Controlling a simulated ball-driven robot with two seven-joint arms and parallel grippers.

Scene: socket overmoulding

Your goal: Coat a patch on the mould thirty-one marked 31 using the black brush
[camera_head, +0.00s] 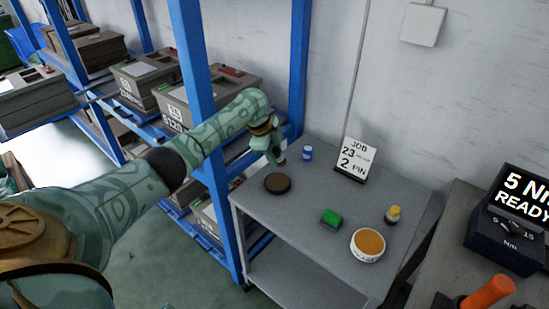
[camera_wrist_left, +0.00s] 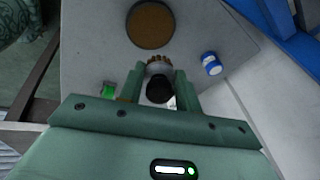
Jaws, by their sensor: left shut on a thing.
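My left gripper (camera_head: 275,157) is above the back left part of the grey table, near a dark brown round disc (camera_head: 277,184). In the left wrist view my left gripper (camera_wrist_left: 159,88) is shut on the black brush (camera_wrist_left: 160,90), its tan bristles pointing away from the palm toward the disc (camera_wrist_left: 150,25). The brush looks apart from the disc. Grey mould boxes (camera_head: 145,80) with printed labels stand on the blue rack; one front (camera_head: 178,115) has a number, but I cannot read a 31 for certain. My right gripper is not in view.
On the table (camera_head: 300,205) are a blue jar (camera_head: 307,153), a green block (camera_head: 331,218), a yellow-capped bottle (camera_head: 393,215), a white tub (camera_head: 368,248) with orange contents and a job sign (camera_head: 355,160). Blue rack posts (camera_head: 197,80) stand close to my left arm.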

